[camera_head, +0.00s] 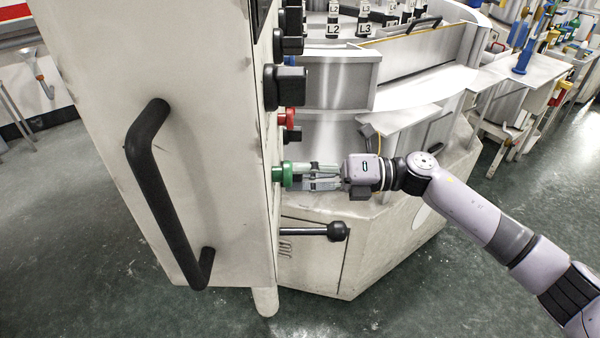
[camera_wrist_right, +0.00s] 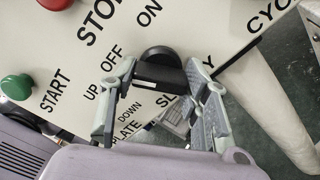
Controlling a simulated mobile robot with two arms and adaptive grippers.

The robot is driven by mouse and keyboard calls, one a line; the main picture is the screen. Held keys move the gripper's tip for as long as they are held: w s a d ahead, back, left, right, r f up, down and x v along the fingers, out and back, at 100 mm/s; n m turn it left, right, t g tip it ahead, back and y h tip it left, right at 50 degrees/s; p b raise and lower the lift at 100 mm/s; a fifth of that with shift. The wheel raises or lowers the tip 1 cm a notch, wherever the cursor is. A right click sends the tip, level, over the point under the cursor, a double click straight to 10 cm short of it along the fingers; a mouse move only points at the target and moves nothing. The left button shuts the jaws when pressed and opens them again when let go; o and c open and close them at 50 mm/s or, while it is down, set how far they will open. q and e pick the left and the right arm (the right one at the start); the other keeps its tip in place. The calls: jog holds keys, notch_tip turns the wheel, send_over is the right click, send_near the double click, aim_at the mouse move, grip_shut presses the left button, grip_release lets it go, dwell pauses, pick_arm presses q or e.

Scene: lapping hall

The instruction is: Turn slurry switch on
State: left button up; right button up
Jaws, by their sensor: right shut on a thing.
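The slurry switch is a black knob (camera_wrist_right: 160,66) on the white panel in the right wrist view. "OFF" is printed to its left, "ON" above it, and a partly hidden "SLURRY" below it. My right gripper (camera_wrist_right: 162,70) has a finger on each side of the knob and is shut on it. Which label the knob points to cannot be told. In the head view my right gripper (camera_head: 290,176) is at the panel's side face, by a green button (camera_head: 276,174) that overlaps its fingertips. The black knob cannot be made out there. My left gripper is not in view.
A red button (camera_head: 288,117) and black knobs (camera_head: 284,88) stick out higher on the panel. A black-knobbed lever (camera_head: 336,231) juts out below my right gripper. The cabinet (camera_head: 215,70) has a black handle (camera_head: 150,170). A steel machine stands behind.

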jog(key=shift+m, duration=0.3)
jog(key=m+p, duration=0.3)
jog(key=m, duration=0.2)
jog(key=shift+r+m, duration=0.1)
jog(key=shift+m, duration=0.2)
jog(key=m+p, duration=0.3)
jog(key=m, duration=0.2)
jog(key=shift+m, duration=0.4)
jog(key=o, duration=1.2)
jog(key=shift+c, duration=0.2)
jog(key=d, duration=1.2)
